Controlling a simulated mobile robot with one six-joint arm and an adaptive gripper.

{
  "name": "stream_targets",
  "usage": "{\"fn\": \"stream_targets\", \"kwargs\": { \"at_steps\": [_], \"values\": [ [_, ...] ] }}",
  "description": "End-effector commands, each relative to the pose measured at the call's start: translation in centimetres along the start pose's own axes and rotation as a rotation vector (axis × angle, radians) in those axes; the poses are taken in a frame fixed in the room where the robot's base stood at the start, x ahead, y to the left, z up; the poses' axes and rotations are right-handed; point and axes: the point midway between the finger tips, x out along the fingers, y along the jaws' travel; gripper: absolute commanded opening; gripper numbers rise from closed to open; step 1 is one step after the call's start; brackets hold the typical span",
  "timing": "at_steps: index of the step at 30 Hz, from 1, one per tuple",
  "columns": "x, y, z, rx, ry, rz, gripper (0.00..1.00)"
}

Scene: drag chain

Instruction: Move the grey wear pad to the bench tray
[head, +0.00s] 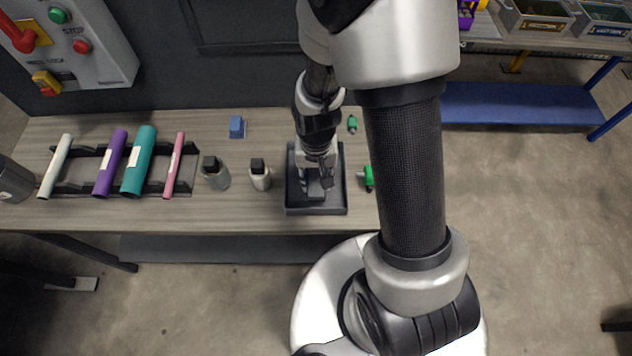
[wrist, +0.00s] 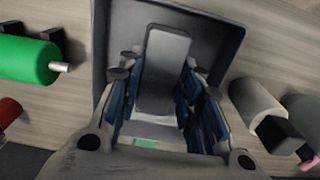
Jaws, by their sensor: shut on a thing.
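The grey wear pad (wrist: 166,65) shows in the wrist view as a flat grey block between the blue-lined fingers of my gripper (wrist: 158,98). My gripper is shut on it. In the head view my gripper (head: 317,180) points down inside the dark bench tray (head: 317,211), with the grey pad (head: 316,190) at its fingertips. The tray's floor and walls (wrist: 215,35) also surround the pad in the wrist view. I cannot tell whether the pad touches the tray floor. My arm hides part of the tray's back.
Left of the tray stand two black-capped bottles (head: 215,173) and a rack (head: 83,188) of coloured rolls. A blue block (head: 237,127) lies behind them. Green-bodied parts (head: 369,178) lie right of the tray. A control panel (head: 68,40) rises at the back left.

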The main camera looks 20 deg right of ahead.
Motion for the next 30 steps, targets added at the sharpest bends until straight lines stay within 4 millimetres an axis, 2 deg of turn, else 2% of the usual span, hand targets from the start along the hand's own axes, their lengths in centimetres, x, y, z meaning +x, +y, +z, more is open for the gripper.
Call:
{"fn": "stream_targets", "kwargs": {
  "at_steps": [1,4,16,17,25,30],
  "values": [
    [1.2,0.0,0.1,0.0,-0.004,0.001,0.04],
    [2.6,0.0,0.1,0.0,-0.004,0.001,0.04],
    [3.1,0.0,0.0,0.0,0.0,0.0,0.04],
    [3.0,0.0,0.0,0.0,0.0,0.0,0.34],
    [2.9,0.0,0.0,0.0,-0.001,0.0,0.52],
    [2.9,0.0,0.0,0.0,-0.001,0.0,0.53]
  ]
}}
